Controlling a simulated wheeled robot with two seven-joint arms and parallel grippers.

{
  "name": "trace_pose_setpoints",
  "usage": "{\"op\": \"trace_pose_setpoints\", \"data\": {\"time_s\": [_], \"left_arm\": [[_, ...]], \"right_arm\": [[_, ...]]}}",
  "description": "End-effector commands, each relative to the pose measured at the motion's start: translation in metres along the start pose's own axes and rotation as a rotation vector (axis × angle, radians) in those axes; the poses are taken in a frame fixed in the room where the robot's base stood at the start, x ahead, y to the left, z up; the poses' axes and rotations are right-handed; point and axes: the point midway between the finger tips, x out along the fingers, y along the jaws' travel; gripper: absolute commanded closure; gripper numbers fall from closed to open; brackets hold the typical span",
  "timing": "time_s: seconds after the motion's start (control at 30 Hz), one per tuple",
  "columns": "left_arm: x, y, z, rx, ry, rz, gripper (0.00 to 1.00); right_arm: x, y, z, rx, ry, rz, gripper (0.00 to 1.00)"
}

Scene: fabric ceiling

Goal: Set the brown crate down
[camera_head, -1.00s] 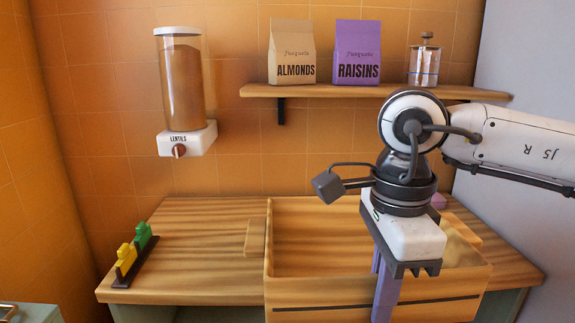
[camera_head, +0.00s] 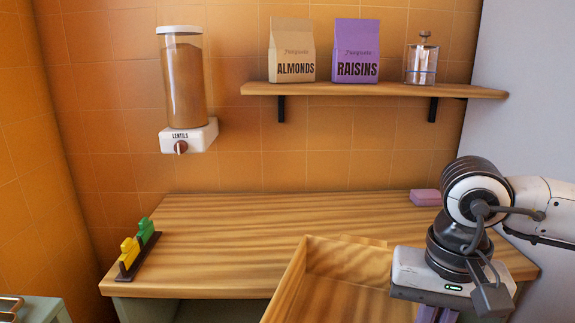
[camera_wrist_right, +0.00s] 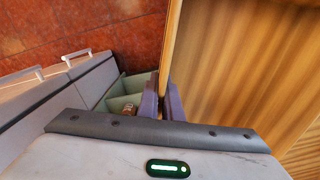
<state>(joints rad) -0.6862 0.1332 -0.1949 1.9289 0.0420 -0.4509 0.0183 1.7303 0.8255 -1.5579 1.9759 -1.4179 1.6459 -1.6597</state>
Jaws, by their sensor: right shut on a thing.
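The brown crate (camera_head: 290,284) is a wooden open-topped box at the lower right of the head view, turned at an angle. Its near part is cut off by the frame's bottom edge. It overlaps the front of the wooden counter (camera_head: 225,245); I cannot tell whether its underside touches anything. My right gripper (camera_head: 436,313) is shut on the crate's wall. In the right wrist view the purple fingers (camera_wrist_right: 166,105) pinch that wall (camera_wrist_right: 171,45), with the crate's interior to the right. My left gripper is not in view.
A dark holder with yellow (camera_head: 129,251) and green (camera_head: 144,231) pieces stands at the counter's left end. A purple block (camera_head: 425,197) lies at the back right. The middle is clear. A shelf (camera_head: 370,90) and a lentils dispenser (camera_head: 188,135) are above. Grey drawers (camera_wrist_right: 60,85) show below.

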Motion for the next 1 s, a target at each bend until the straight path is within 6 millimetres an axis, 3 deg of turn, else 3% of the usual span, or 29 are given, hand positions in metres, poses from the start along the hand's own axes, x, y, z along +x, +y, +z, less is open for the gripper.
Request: {"op": "trace_pose_setpoints", "data": {"time_s": [0.1,0.3,0.53,1.0], "left_arm": [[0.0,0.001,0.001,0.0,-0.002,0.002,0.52],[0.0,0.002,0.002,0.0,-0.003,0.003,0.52],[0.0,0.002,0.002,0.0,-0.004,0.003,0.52],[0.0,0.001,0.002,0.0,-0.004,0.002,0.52]], "right_arm": [[0.008,0.009,0.002,-0.157,0.001,-0.003,1.0],[0.015,0.017,0.004,-0.302,0.003,-0.002,1.0],[0.019,0.018,0.005,-0.328,0.002,-0.002,1.0],[0.062,0.024,0.023,-0.327,-0.001,-0.002,1.0]]}}
